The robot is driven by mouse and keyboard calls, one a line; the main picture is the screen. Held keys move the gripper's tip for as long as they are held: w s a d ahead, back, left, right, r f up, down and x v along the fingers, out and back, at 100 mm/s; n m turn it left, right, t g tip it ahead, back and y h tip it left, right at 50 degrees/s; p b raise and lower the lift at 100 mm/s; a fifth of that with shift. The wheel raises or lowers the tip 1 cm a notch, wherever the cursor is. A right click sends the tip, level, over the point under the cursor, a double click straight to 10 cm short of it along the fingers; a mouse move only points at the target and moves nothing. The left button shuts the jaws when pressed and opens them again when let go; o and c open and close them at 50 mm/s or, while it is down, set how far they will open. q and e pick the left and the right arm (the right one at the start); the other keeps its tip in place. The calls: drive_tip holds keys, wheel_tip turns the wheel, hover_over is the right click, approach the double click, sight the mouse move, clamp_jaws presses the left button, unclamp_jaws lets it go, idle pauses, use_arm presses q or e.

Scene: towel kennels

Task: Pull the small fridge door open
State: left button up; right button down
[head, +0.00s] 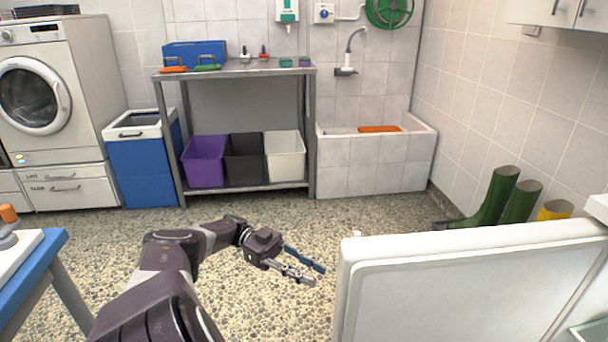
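The small fridge's white door (455,300) fills the lower right of the head view. It stands swung open, with its framed inner face towards me. A bit of the fridge's glassy interior (592,331) shows at the bottom right corner. The door's outer face and handle are hidden. My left gripper (316,275) is just left of the door's free edge, over the floor, with a gap between it and the door. Its two fingers are apart and empty. My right gripper is not in view.
A blue table (52,250) stands at the lower left. Green boots (495,197) and a yellow boot (554,210) stand behind the door by the right wall. A metal rack (243,188) with bins, a blue hamper (145,165) and a tiled basin (375,175) line the back. The middle floor is clear.

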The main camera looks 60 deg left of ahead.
use_arm(q)
drive_tip(key=shift+v, duration=0.75)
